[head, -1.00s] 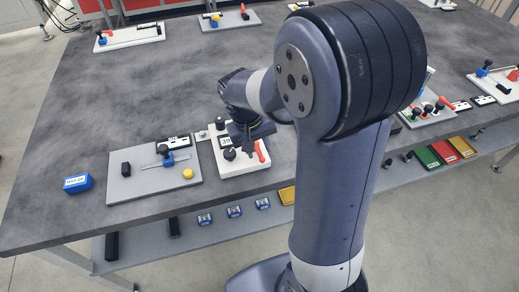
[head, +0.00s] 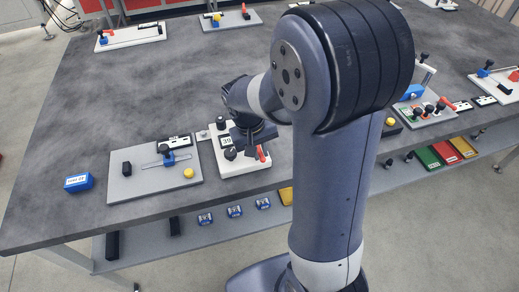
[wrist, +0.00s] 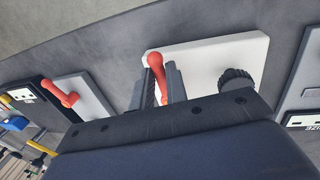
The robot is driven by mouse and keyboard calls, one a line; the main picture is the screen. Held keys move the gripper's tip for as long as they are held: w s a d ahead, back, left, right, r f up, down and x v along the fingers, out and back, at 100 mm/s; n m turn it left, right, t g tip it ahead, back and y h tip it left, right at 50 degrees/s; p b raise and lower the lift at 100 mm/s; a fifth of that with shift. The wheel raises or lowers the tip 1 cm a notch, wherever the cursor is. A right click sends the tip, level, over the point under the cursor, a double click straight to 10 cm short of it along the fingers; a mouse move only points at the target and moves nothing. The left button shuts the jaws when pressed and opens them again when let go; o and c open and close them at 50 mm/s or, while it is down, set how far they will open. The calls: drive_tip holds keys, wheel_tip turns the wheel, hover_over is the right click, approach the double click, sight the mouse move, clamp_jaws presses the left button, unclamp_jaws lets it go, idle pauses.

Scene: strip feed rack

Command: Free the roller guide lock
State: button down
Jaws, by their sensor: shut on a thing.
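A red lever (wrist: 154,62) stands on a white plate (wrist: 212,58), and in the wrist view it passes between the two fingers of my gripper (wrist: 157,85). My gripper is shut on this lever. A dark ribbed knob (wrist: 236,79) sits on the same plate, to the right of the fingers. In the head view my gripper (head: 250,146) is low over the white plate (head: 240,171), with the red lever (head: 263,154) beside it and a black knob (head: 230,153) to its left. The lever's base is hidden by my gripper. No label naming the roller guide lock is readable.
A grey plate (head: 130,190) with a blue slider (head: 168,158) and a yellow knob (head: 188,173) lies just left. A blue box (head: 78,182) lies further left. Another red lever (wrist: 62,94) shows left in the wrist view.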

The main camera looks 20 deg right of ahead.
drive_tip(key=shift+n, duration=0.3)
drive_tip(key=n, duration=0.1)
drive_tip(key=d+n, duration=0.1)
drive_tip(key=n, duration=0.1)
drive_tip(key=shift+d+t, duration=0.25)
drive_tip(key=shift+t, duration=0.15)
drive_tip(key=n, duration=0.2)
drive_tip(key=d+n+p, duration=0.1)
drive_tip(key=shift+w+d+r+n+t, duration=0.1)
drive_tip(key=shift+w+d+n+t, duration=0.05)
drive_tip(key=shift+w+n+t, duration=0.2)
drive_tip(key=n, duration=0.2)
drive_tip(key=w+d+n+y+p, duration=0.1)
drive_tip(key=n, duration=0.1)
drive_tip(key=shift+w+d+n+t, duration=0.1)
drive_tip(key=shift+n+t, duration=0.15)
drive_tip(key=shift+n, duration=0.1)
drive_tip(key=shift+w+d+n+y, duration=0.2)
drive_tip(key=shift+w+n, duration=0.15)
drive_tip(key=shift+n, duration=0.65)
drive_tip(key=shift+w+d+n+y, duration=0.1)
drive_tip(key=shift+w+n+y, duration=0.2)
drive_tip(key=shift+n, duration=0.7)
drive_tip(key=shift+w, duration=0.1)
drive_tip(key=c, duration=1.4)
unclamp_jaws()
